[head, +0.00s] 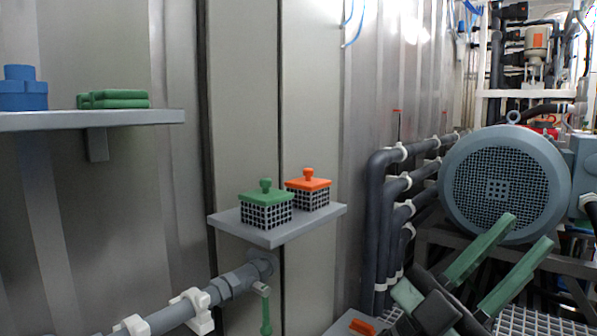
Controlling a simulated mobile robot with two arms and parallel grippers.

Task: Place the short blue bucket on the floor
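A short blue object (23,95), with rounded lower parts and a smaller raised top, stands on the grey wall shelf (100,119) at the far left. The left picture edge cuts it off, and I cannot tell for sure that it is the short blue bucket.
Green flat blocks (118,99) lie beside the blue object. A small shelf (270,236) holds a green-lidded basket (266,211) and an orange-lidded basket (309,194). A grey pipe (172,316) runs below. Dark pipes (375,220) and the motor (500,185) fill the right.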

